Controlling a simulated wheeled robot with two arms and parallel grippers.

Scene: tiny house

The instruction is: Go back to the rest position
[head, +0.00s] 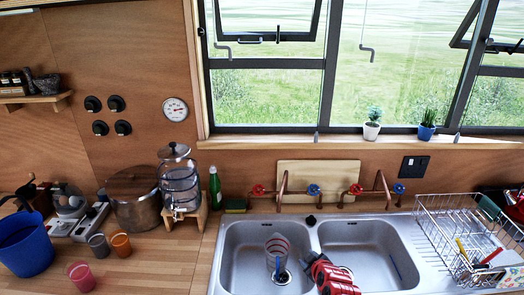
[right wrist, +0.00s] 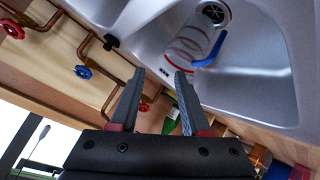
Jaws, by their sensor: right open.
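My right gripper (head: 308,264) is at the lower middle of the head view, over the divider between the two sink basins. In the right wrist view its two dark fingers (right wrist: 160,74) stand apart with nothing between them. A clear glass with red bands (head: 277,253) is in the left basin (head: 240,255), close to the drain. It also shows in the right wrist view (right wrist: 187,44), beyond the fingertips and apart from them. My left gripper is in neither view.
Taps with red and blue knobs (head: 314,190) line the sink's back edge. A wire dish rack (head: 440,222) stands right. A glass dispenser (head: 180,185), a pot (head: 135,198), cups (head: 82,275) and a blue bucket (head: 25,245) crowd the left counter. The right basin (head: 370,245) is mostly clear.

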